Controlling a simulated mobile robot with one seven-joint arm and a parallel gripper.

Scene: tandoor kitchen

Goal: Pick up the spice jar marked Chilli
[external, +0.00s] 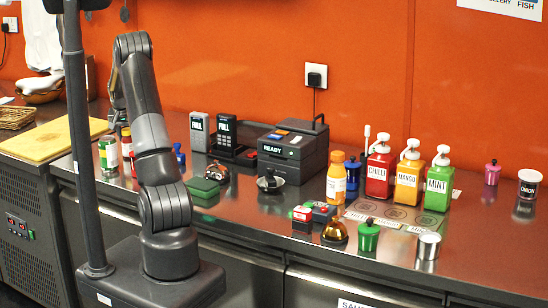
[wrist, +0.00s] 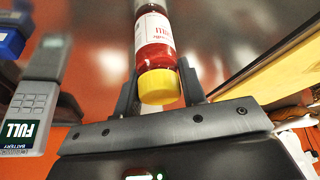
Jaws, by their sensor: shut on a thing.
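The spice jar (wrist: 155,35) has red contents, a yellow cap and a white label, only partly readable, with letters ending like "illi". In the wrist view it lies between the two fingers of my gripper (wrist: 158,88), which is shut on it near the cap. In the external view the jar (external: 127,143) shows at the left, beside my arm, which hides part of it. I cannot tell whether the jar touches the counter.
A green-labelled jar (external: 108,153) stands just left of the held jar. A yellow board (external: 50,138) lies further left. A blue item (external: 179,155), a green box (external: 202,187) and card terminals (external: 223,135) are to the right. A red pump bottle marked Chilli (external: 380,172) stands farther right.

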